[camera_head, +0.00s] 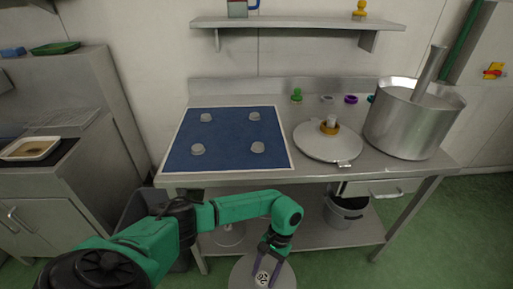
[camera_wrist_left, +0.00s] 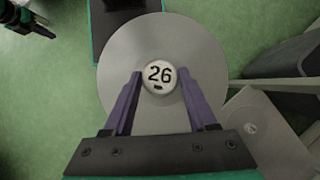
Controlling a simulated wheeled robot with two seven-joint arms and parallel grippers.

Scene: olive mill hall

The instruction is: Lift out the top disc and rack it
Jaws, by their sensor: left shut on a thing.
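My left gripper (camera_head: 268,269) is shut on the white knob, marked 26, of a round grey disc (camera_head: 243,276). The disc is low in front of the table. In the left wrist view the disc (camera_wrist_left: 123,60) fills the middle, with the gripper's purple fingers on both sides of the knob (camera_wrist_left: 159,76). Green floor shows around it, so it appears to hang clear. I cannot make out which thing is the rack.
A blue mat (camera_head: 226,137) with several grey round pieces lies on the steel table. A pale lid (camera_head: 325,146) and a large steel pot (camera_head: 400,130) stand to its right. A bucket (camera_head: 347,214) is under the table. A wall shelf (camera_head: 296,23) hangs above.

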